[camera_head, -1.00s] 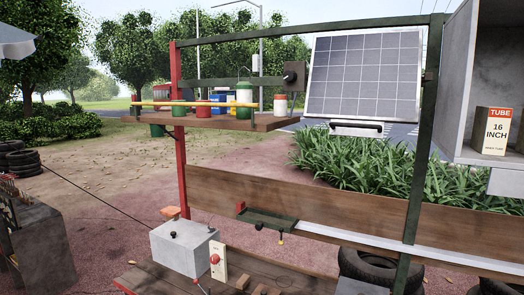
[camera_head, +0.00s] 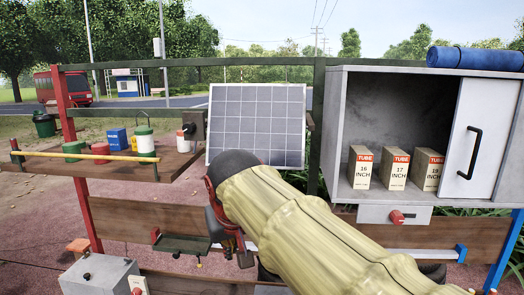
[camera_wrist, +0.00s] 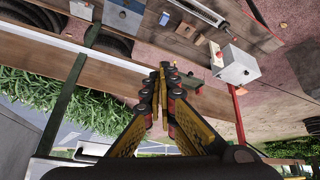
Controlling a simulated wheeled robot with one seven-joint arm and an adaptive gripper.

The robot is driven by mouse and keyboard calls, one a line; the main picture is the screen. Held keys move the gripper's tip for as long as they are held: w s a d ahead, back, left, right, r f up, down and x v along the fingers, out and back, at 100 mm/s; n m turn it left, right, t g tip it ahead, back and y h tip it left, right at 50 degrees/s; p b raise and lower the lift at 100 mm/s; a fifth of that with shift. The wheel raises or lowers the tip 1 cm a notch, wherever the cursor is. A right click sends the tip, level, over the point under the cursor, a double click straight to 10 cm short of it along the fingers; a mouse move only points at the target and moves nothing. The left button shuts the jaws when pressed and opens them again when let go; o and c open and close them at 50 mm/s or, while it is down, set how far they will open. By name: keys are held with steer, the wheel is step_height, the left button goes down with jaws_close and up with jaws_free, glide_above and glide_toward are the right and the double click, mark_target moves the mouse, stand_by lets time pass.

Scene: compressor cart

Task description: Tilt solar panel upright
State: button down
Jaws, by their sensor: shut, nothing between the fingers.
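The solar panel (camera_head: 256,120), a dark gridded sheet in a pale frame, is mounted on the cart's back frame in the middle of the head view. It looks close to upright, but its exact angle is hard to tell. My arm covers its lower edge, and the handle there is hidden. My gripper (camera_head: 243,257) hangs below and in front of the panel, pointing down and apart from it. In the wrist view my gripper (camera_wrist: 162,72) has its fingers together with nothing between them. I cannot make out the panel clearly in the wrist view.
A shelf (camera_head: 110,160) with jars and a yellow rail (camera_head: 75,156) lies left of the panel. A grey cabinet (camera_head: 337,120) with tube boxes (camera_head: 394,168) stands close on the right. A grey box (camera_head: 97,274) sits low at the left. A green post (camera_head: 317,125) stands beside the panel.

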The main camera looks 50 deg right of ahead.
steer(key=d+r+m+h+p, duration=0.1)
steer(key=d+r+m, duration=0.25)
steer(key=r, duration=0.65)
steer(key=d+r+m+h+p, duration=0.2)
steer(key=d+r, duration=0.3)
steer(key=r, duration=0.5)
steer(key=x, duration=1.3)
steer(key=shift+d+f+g+p, duration=0.15)
steer(key=shift+d+g+p, duration=0.15)
steer(key=shift+d, duration=0.05)
steer(key=shift+f, duration=0.1)
steer(key=w+d+f+t+h+b, duration=0.2)
steer(key=w+d+f+h+b, duration=0.1)
steer(key=b, duration=1.3)
steer(key=shift+d+f+t+b, duration=0.3)
steer(key=shift+d+f+t, duration=0.15)
steer(key=shift+f, duration=0.3)
steer(key=shift+r, duration=0.1)
